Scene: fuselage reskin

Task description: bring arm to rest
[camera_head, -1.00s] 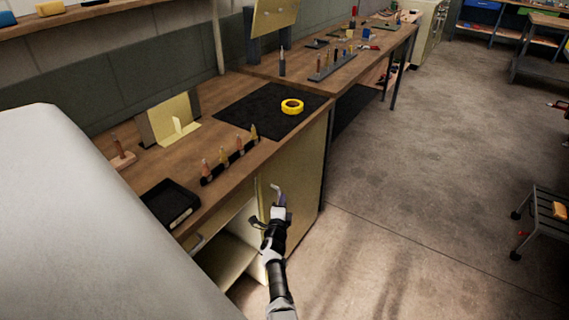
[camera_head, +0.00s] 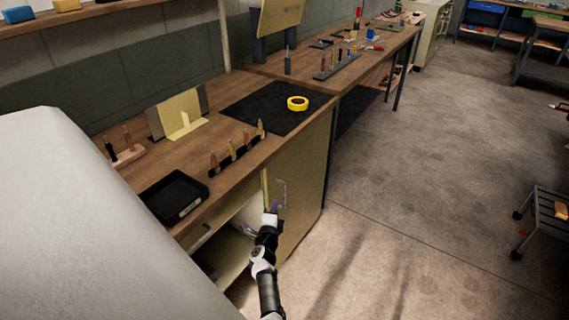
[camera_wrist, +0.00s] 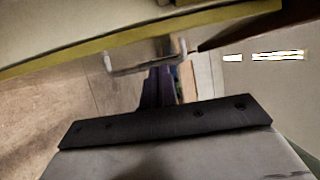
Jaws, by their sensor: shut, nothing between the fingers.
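My gripper (camera_head: 271,208) is in front of the open cabinet below the wooden bench, close to the door's edge. Its dark purple fingers (camera_wrist: 158,88) are shut together with nothing between them. The cabinet door (camera_head: 300,190) stands open. Its pale bar handle (camera_head: 283,195) shows just right of the fingertips. In the wrist view the handle (camera_wrist: 145,65) lies just beyond the fingertips; I cannot tell whether they touch it. My arm comes up from the bottom of the head view, bent at the wrist.
The bench carries a black tray (camera_head: 174,198), a rack of several tools (camera_head: 236,152), a black mat (camera_head: 255,105) and yellow tape (camera_head: 297,103). A grey cart (camera_head: 541,213) stands at the right. The floor (camera_head: 420,180) between is clear.

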